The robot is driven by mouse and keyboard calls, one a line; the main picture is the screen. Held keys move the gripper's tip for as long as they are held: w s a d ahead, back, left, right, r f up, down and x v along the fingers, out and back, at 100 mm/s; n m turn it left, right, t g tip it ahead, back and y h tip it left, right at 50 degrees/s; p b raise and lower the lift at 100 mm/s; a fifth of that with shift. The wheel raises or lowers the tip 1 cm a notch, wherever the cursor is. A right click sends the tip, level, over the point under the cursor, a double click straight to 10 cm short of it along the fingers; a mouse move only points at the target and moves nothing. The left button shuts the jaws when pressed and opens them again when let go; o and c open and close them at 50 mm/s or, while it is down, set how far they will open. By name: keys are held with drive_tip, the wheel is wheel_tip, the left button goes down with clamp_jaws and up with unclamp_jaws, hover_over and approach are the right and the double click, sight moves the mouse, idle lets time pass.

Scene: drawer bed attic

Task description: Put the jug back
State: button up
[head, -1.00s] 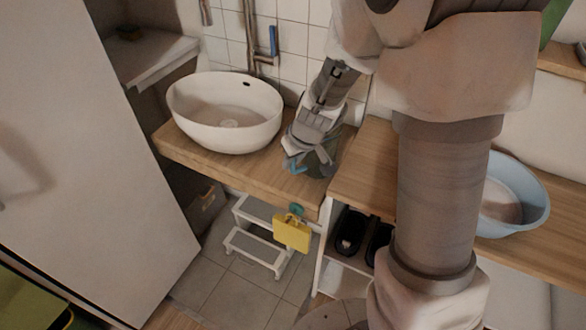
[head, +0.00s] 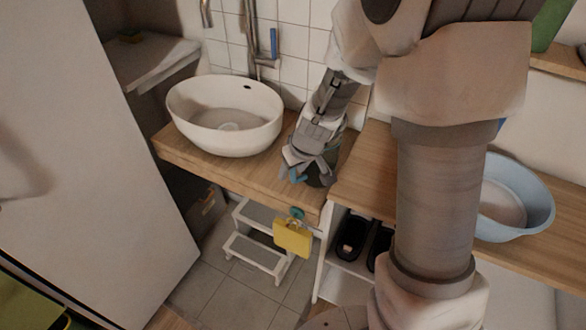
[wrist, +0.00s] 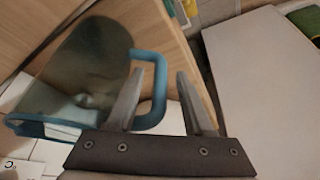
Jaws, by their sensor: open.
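The jug (wrist: 85,65) is see-through and dark, with a blue rim and a blue handle, and fills the left of the wrist view. In the head view the jug (head: 322,175) stands on the wooden counter right of the basin, mostly hidden by my gripper (head: 302,172). My gripper also shows in the wrist view (wrist: 160,88). Its two fingers are apart, and the blue handle appears between them, closer to the left finger. I cannot tell if either finger touches it.
A white basin (head: 226,118) sits on the wooden counter (head: 232,168) to the left. A yellow item (head: 292,238) hangs at its front edge above a white step stool (head: 258,250). A blue tub (head: 515,200) stands on the right worktop (head: 372,165). A tall white panel (head: 85,180) fills the left.

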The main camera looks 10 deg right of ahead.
drive_tip(key=s+d+r+m+p, duration=0.1)
drive_tip(key=s+r+p, duration=0.1)
drive_tip(key=s+r, duration=0.6)
drive_tip(key=s+d+r+m+p, duration=0.15)
drive_tip(key=s+r, duration=0.25)
drive_tip(key=r, duration=0.9)
drive_tip(key=s+d+r+m+t+h, duration=0.1)
drive_tip(key=s+d+r, duration=0.2)
drive_tip(key=s, duration=0.6)
drive_tip(key=shift+s+r+m+h+p, duration=0.3)
drive_tip(key=shift+s+r+m+p, duration=0.1)
drive_tip(key=shift+r, duration=0.25)
drive_tip(key=shift+d, duration=0.1)
wheel_tip(320, 180, up, 6)
drive_tip(key=p, duration=0.6)
drive_tip(key=shift+r, duration=0.15)
